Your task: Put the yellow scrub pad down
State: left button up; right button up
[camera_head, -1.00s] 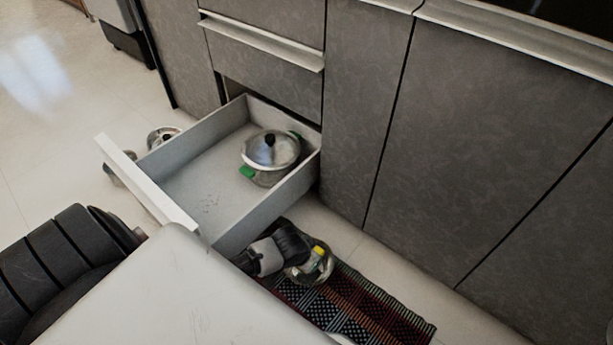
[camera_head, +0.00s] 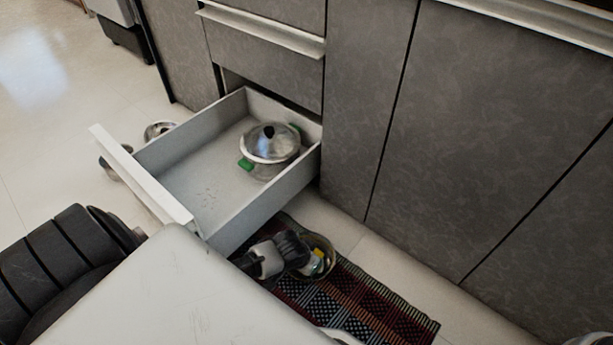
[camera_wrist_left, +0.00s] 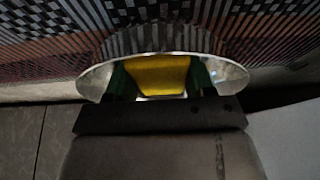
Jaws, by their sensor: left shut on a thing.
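The yellow scrub pad (camera_wrist_left: 160,75) is between the fingers of my left gripper (camera_wrist_left: 160,88) in the left wrist view, with dark green patches on both sides of it. A round shiny metal pot or bowl (camera_wrist_left: 232,74) surrounds the pad in that view. In the head view my left gripper (camera_head: 304,262) reaches over this metal vessel (camera_head: 330,252), and a small yellow bit of the pad (camera_head: 318,256) shows at its inside. The fingertips are partly hidden, and I cannot tell whether the pad touches the vessel.
A patterned mat (camera_head: 365,310) lies below the vessel. An open drawer (camera_head: 180,180) holds a lidded pot (camera_head: 270,150) with green handles. Other metal ware (camera_head: 158,130) is on the floor beyond the drawer. Grey cabinet fronts (camera_head: 480,140) stand along the right.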

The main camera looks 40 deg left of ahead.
pick_arm(q)
jog(key=o, duration=0.8)
jog(key=shift+o, duration=0.2)
